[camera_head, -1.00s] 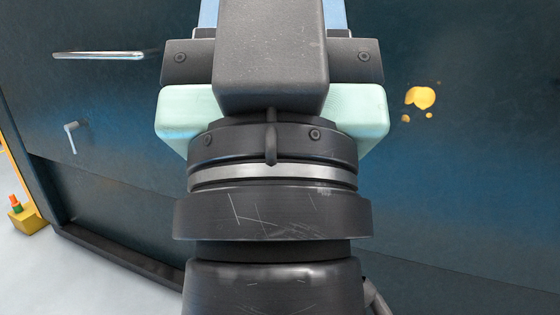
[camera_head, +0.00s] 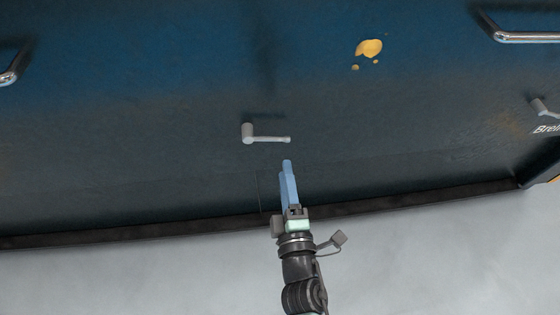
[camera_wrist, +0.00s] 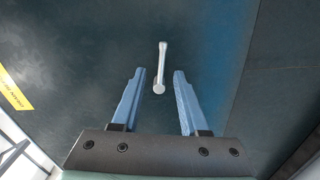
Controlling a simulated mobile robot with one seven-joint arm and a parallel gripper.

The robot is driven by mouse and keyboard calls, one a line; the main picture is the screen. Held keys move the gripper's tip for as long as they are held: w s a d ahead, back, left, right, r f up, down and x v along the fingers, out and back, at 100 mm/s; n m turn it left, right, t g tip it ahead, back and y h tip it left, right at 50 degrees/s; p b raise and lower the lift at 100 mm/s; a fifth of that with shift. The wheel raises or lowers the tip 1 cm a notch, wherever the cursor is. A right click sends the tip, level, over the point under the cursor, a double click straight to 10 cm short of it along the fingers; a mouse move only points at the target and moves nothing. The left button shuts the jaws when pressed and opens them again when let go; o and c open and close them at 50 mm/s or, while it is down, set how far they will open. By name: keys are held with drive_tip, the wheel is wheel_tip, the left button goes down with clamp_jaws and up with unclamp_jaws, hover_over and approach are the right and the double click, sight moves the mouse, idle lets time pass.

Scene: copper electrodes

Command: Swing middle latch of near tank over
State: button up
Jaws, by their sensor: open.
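The middle latch (camera_head: 268,138) is a small grey lever on the dark blue tank front (camera_head: 160,130). In the head view its thick pivot end is at left and its arm points right, nearly level. My gripper (camera_head: 287,163), with blue fingers, is just below the arm's free end. In the wrist view the latch (camera_wrist: 161,68) shows ahead, between the open fingers of my gripper (camera_wrist: 159,72), with the thick end nearer. Nothing is held. I cannot tell whether a finger touches the latch; a gap shows on both sides.
Another latch (camera_head: 541,107) sits at the right, below a metal handle (camera_head: 525,37). A second handle (camera_head: 10,76) is at the left edge. A yellow stain (camera_head: 369,48) marks the tank above. The grey floor (camera_head: 120,280) in front looks clear.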

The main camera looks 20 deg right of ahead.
sight(279, 142)
drive_tip(key=shift+b+x, duration=0.5)
drive_tip(key=shift+x, duration=3.65)
drive_tip(key=shift+w+f, duration=0.25)
clamp_jaws()
